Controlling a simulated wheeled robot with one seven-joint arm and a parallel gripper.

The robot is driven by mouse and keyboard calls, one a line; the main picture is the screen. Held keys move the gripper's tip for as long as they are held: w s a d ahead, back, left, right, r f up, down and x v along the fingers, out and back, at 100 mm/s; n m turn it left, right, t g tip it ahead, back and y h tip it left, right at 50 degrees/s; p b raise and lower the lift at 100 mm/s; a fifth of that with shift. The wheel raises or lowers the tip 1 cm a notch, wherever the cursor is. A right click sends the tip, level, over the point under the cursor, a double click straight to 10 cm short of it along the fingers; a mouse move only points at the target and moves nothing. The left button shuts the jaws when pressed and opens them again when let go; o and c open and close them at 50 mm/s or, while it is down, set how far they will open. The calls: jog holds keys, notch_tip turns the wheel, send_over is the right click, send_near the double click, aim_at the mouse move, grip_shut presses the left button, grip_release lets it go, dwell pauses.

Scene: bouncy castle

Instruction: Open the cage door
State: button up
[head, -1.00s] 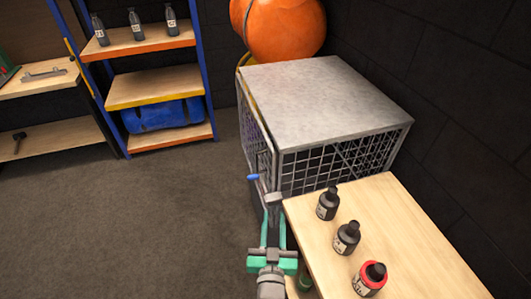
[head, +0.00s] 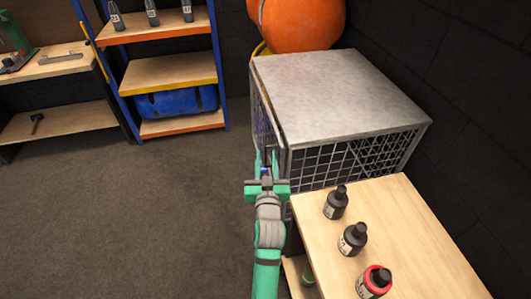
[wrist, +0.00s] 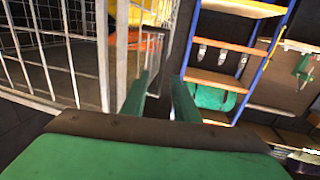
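The cage (head: 345,95) has a grey metal top and mesh sides, and stands right of centre in the head view. Its door (head: 262,112) is the mesh panel on the left side, seen nearly edge-on; I cannot tell whether it is fully closed. In the wrist view, pale mesh and bars of the cage (wrist: 65,45) fill the left. My gripper (head: 267,160) is by the cage's near left corner, beside the door's near edge. Its green fingers (wrist: 160,90) are apart with nothing clearly between them. A small blue part (head: 265,172) shows at the gripper, partly hidden.
A wooden table (head: 415,235) with three dark bottles (head: 352,239) stands against the cage's near side. An orange rounded object (head: 300,22) is behind the cage. Shelves (head: 165,75) stand at the back left. The floor (head: 150,210) left of the cage is clear.

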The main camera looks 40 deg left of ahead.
aim_at(266, 154)
jog(key=shift+x, duration=1.55)
grip_shut()
